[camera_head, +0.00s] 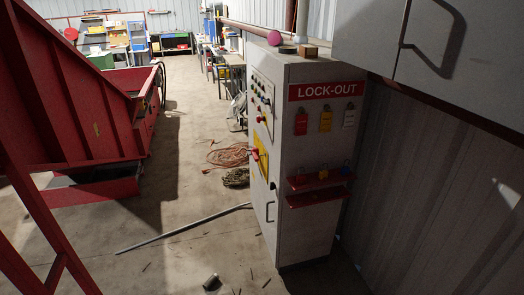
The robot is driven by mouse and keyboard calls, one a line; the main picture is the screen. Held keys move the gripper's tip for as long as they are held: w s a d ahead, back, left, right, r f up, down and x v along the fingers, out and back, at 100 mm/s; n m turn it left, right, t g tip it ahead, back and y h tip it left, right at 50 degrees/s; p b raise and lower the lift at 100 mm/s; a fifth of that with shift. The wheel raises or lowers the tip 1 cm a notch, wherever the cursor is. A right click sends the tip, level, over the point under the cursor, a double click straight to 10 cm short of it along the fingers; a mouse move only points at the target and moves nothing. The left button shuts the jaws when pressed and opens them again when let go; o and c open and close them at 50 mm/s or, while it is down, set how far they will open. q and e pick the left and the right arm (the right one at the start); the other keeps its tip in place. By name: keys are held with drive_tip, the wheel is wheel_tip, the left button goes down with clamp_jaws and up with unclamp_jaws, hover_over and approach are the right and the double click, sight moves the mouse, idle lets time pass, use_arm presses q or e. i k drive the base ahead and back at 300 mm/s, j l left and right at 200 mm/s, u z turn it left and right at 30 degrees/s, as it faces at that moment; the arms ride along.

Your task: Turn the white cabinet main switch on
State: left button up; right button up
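The white cabinet (308,238) stands right of the middle, with a red "LOCK-OUT" sign (326,91) on the side facing me. Its control front faces left and is seen at a steep angle. A yellow plate (262,161) with a red switch handle (254,154) is on that front, below rows of small buttons and lamps (262,98). The switch position is too small and oblique to tell. A door handle (270,211) is lower on the front. Neither of my grippers is in view.
Orange cable (229,156) and a darker coil (236,178) lie on the floor beyond the cabinet. A long grey bar (182,231) and a small metal cylinder (211,282) lie in front. Red machinery (75,100) fills the left. Floor between is mostly clear.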

sight(254, 151)
drive_tip(key=i+j+z, duration=0.2)
drive_tip(key=i+j, duration=0.55)
drive_tip(key=i, duration=0.3)
drive_tip(key=i+j+z, duration=0.1)
drive_tip(key=i+j, duration=0.6)
drive_tip(key=i, duration=0.25)
drive_tip(key=i+j, duration=0.75)
drive_tip(key=i, duration=0.2)
drive_tip(key=l+z, duration=0.05)
